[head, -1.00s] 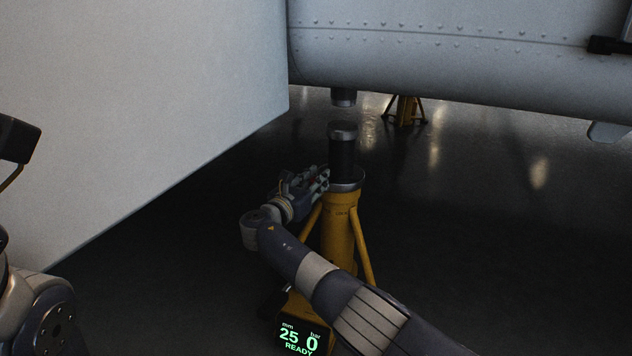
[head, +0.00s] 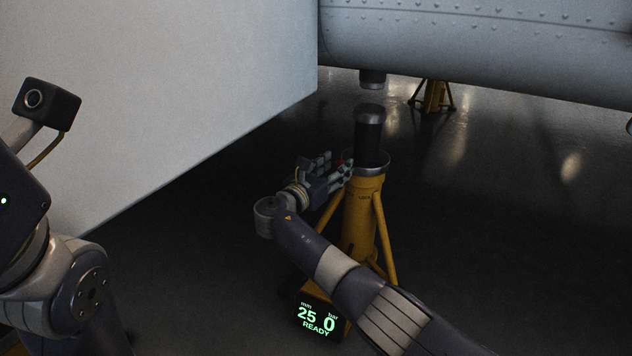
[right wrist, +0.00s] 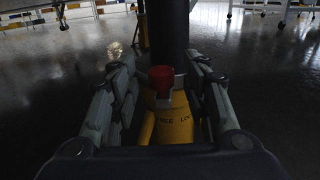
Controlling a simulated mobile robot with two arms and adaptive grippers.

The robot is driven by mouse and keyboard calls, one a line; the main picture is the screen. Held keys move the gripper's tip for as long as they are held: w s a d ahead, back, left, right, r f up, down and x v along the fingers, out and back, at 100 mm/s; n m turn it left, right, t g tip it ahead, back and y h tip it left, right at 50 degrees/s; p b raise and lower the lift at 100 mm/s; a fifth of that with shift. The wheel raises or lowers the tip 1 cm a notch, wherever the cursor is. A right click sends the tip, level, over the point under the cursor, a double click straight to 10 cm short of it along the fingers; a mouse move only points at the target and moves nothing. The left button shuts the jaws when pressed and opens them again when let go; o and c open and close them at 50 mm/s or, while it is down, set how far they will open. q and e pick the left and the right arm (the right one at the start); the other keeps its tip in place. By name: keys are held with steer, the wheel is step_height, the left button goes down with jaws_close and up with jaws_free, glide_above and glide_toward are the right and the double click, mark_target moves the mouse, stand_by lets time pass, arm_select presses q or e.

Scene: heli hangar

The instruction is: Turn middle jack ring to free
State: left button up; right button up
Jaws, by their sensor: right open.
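The yellow jack (head: 362,215) stands upright on the floor, with a dark post (head: 369,140) rising from it under the aircraft belly. A metal ring (head: 379,170) caps the yellow body. A red knob (right wrist: 161,80) sticks out from the ring toward my right wrist camera; only a speck of it shows in the head view (head: 341,162). My right gripper (head: 337,162) is open at the left of the ring. In the right wrist view its fingers (right wrist: 161,66) stand either side of the knob, apparently apart from it. Partly readable lettering (right wrist: 172,119) is below. My left gripper is out of view.
The jack's lit display (head: 317,318) reads 25 mm, 0 bar, READY. A large pale panel (head: 160,100) fills the left. The aircraft belly (head: 480,50) hangs above, with a fitting (head: 373,79) over the post. Another yellow jack (head: 434,96) stands behind. The floor at right is clear.

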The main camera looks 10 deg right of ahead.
steer(key=v, duration=0.9)
steer(key=shift+a, duration=0.1)
